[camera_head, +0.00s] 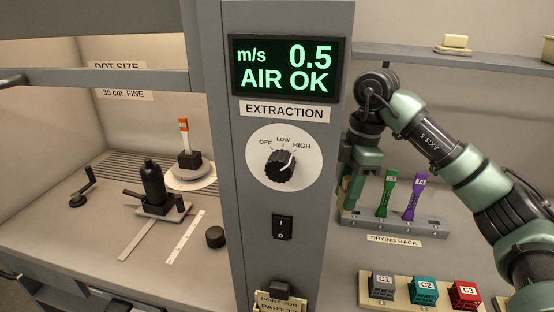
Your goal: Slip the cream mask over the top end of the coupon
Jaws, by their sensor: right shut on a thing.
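A slim white coupon (184,136) with an orange top end stands upright in a black block (189,160) on a round white plate in the left booth. It may be the task's coupon. A small cream block (455,42) sits on the upper right shelf. I cannot tell whether it is the mask. My right gripper (351,190) points down beside the grey column, at the left end of the drying rack. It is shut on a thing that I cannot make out. My left gripper is not in view.
The grey column (228,210) separates the booth from the right bay. A drying rack (395,232) holds a green and a purple piece. Blocks C1 (382,288), C2 and C3 stand in front. A black bottle-like tool (153,180) stands in the booth.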

